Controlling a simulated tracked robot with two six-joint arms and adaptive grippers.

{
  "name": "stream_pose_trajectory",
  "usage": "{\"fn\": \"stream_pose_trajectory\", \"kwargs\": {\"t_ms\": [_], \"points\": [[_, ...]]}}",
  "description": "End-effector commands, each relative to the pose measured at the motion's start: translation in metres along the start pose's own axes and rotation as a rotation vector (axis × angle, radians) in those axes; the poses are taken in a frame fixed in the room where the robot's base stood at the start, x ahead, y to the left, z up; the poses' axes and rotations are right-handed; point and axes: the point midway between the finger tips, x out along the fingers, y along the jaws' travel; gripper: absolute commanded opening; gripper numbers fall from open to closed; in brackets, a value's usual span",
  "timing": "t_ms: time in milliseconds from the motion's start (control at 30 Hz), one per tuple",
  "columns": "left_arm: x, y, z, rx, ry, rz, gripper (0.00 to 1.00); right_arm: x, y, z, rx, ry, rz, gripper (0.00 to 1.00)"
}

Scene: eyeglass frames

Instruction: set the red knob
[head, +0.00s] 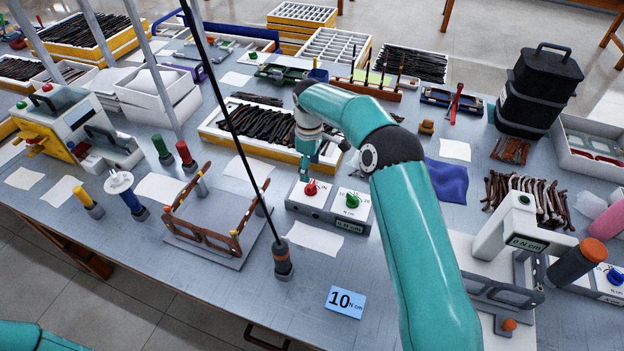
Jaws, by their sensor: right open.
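The red knob (311,187) sits on the left part of the top of a light grey control box (322,204) near the middle of the table in the head view. A green knob (352,200) is to its right on the same box, and a small display with N cm (350,226) is on the box's front. My right gripper (306,172) points down just above the red knob and is open; its fingers are small and partly hidden, and I cannot tell whether they touch the knob. Only a bit of my left arm shows at the bottom left corner; its gripper is out of view.
A blue card reading 10 N cm (346,302) lies at the table's front. A brown eyeglass frame (206,236) sits in a holder to the left, beside an upright tool on a thin rod (283,262). A tray of dark temples (262,122) is behind. A white tester (520,228) stands right.

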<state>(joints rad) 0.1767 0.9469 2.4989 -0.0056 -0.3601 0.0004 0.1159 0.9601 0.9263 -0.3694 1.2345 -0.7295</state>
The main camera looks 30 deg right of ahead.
Motion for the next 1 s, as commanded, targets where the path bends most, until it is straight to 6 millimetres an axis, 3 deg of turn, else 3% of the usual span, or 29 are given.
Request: {"fn": "stream_pose_trajectory", "kwargs": {"t_ms": [100, 300, 733, 767, 1000], "points": [[-0.007, 0.002, 0.000, 0.000, 0.000, 0.000, 0.40, 0.023, 0.000, 0.001, 0.001, -0.004, -0.003, 0.65], [-0.012, 0.004, 0.000, 0.000, 0.001, 0.000, 0.40, 0.051, 0.000, 0.001, 0.002, -0.002, -0.003, 0.65], [-0.013, 0.004, 0.000, 0.000, 0.000, 0.000, 0.40, 0.062, 0.001, 0.002, 0.003, 0.000, -0.001, 0.65], [-0.013, 0.004, 0.000, 0.000, 0.000, 0.000, 0.40, 0.062, 0.001, 0.002, 0.004, 0.000, -0.001, 0.63], [-0.013, 0.004, 0.000, 0.000, 0.000, 0.000, 0.40, 0.062, 0.001, 0.002, 0.004, 0.000, -0.001, 0.23]]}}
